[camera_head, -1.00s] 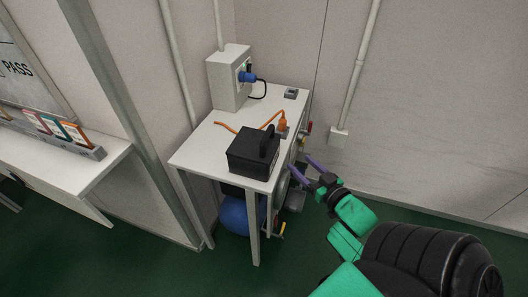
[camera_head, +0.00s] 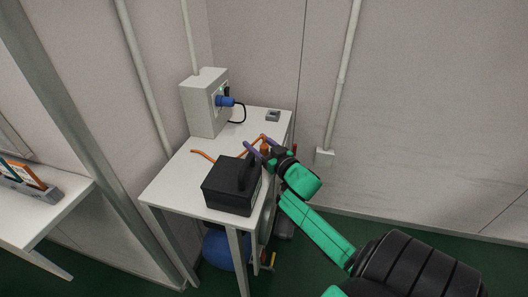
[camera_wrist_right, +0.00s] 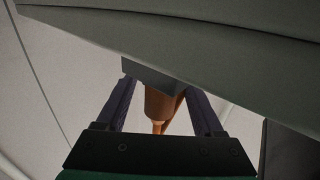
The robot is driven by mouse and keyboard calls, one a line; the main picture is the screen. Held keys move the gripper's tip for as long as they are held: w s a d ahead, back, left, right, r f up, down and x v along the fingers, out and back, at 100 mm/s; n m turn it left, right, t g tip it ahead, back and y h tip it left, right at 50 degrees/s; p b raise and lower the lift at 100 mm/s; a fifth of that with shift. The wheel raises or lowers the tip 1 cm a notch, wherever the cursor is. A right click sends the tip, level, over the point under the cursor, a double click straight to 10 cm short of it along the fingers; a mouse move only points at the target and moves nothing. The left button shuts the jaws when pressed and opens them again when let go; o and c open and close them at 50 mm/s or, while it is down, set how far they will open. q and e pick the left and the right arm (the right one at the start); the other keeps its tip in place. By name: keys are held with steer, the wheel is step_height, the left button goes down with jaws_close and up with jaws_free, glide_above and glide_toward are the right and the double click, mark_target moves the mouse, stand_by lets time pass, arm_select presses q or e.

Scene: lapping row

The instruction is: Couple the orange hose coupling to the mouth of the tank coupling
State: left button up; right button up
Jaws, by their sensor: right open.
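The orange hose coupling (camera_head: 264,149) is at the right edge of the white table, partly hidden by my right gripper (camera_head: 255,142). In the right wrist view the orange coupling (camera_wrist_right: 160,103) lies between the two purple fingers, with a grey block (camera_wrist_right: 150,74) at its far end. The fingers are spread, with gaps visible beside the coupling. Parts of the orange hose (camera_head: 203,155) show on the table behind the black box. A blue tank (camera_head: 217,249) is under the table. I cannot make out the tank coupling's mouth. My left gripper is not in view.
A black box with a handle (camera_head: 231,188) stands at the table's (camera_head: 168,188) front, close to my right gripper. A grey cabinet (camera_head: 203,105) with a blue plug (camera_head: 225,101) stands at the back. A small grey item (camera_head: 273,116) lies at the back right.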

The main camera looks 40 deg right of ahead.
steer(key=shift+s, duration=0.1)
jaws_close()
steer(key=shift+r, duration=0.1)
